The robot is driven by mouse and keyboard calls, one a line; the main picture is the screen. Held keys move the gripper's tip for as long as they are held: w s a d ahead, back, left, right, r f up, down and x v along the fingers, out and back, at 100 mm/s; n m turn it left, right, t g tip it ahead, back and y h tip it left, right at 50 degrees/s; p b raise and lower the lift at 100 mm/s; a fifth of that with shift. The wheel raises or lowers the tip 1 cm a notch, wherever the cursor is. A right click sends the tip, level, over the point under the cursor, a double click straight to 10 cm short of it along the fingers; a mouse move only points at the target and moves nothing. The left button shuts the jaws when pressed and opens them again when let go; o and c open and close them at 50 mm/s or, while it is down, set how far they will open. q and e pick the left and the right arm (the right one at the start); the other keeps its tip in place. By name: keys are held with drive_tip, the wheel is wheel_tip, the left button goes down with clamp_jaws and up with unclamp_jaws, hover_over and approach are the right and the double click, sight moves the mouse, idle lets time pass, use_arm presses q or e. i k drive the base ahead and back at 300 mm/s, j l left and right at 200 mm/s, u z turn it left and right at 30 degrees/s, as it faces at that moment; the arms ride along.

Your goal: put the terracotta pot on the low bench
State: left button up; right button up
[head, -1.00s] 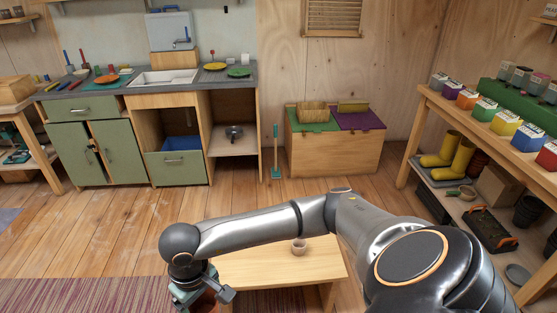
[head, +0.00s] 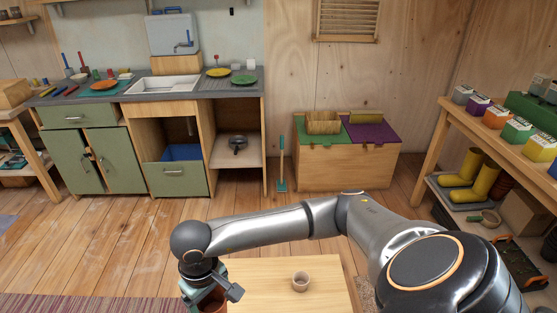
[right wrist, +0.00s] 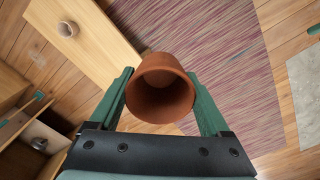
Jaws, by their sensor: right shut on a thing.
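The terracotta pot (right wrist: 162,88) is held between the two green fingers of my right gripper (right wrist: 162,98), its open mouth facing the wrist camera. In the head view the right gripper (head: 210,291) is at the bottom edge, and only part of the pot (head: 213,304) shows below it. The low bench (head: 257,285) is a pale wooden plank just right of the gripper. It also shows in the right wrist view (right wrist: 98,45), beyond and left of the pot. From these views I cannot tell how high the pot is over the bench. My left gripper is out of view.
A small beige pot (head: 300,282) stands on the bench, with bare wood around it. A striped rug (right wrist: 205,60) lies on the floor beside the bench. A green-and-purple-lidded chest (head: 345,165) stands against the back wall. A shelf table (head: 478,125) is at right.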

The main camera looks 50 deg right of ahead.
sight(251, 289)
drive_tip(key=i+l, duration=0.15)
drive_tip(key=l, duration=0.25)
drive_tip(key=i+l, duration=0.1)
drive_tip(key=l, duration=0.3)
drive_tip(key=i+l, duration=0.15)
drive_tip(key=l, duration=0.25)
